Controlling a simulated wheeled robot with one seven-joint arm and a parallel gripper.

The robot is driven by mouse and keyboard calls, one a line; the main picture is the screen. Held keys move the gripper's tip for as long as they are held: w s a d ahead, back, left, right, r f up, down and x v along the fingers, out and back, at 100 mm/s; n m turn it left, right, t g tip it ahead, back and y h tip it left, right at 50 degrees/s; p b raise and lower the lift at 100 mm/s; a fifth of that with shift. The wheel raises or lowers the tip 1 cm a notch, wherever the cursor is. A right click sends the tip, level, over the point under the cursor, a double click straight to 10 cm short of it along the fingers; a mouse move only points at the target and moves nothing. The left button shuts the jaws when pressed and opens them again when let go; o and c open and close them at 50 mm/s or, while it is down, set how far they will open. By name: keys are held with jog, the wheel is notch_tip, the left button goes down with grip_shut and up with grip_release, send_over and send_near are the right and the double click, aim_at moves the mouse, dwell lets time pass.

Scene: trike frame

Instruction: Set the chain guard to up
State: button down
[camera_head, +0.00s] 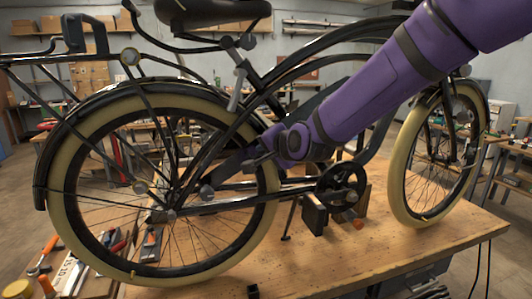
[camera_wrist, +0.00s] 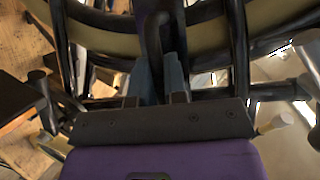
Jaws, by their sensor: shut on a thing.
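A black bicycle with cream tyres stands on a wooden workbench (camera_head: 330,262). A dark, flat bar that looks like the chain guard (camera_head: 236,160) slants up from near the rear hub, above the chain run. My purple arm reaches down from the upper right and hides part of it. My gripper (camera_head: 258,160) is at this bar, between the rear wheel and the crank. In the wrist view, my gripper (camera_wrist: 158,78) is shut on a narrow dark piece (camera_wrist: 152,42) standing between its fingers. The guard's full outline and exact angle are hard to tell.
The rear wheel (camera_head: 67,190) and the chainring with crank (camera_head: 343,185) are close to my gripper. Black frame tubes run above and beside it. Tools (camera_head: 45,270) lie at the bench's left. The right part of the bench top is clear.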

jog(key=shift+r, duration=0.1)
jog(key=c, duration=1.2)
grip_release()
jog(key=v, duration=1)
jog(key=shift+s+d+r, duration=0.1)
jog(key=shift+s+d, duration=0.1)
jog(key=shift+s, duration=0.15)
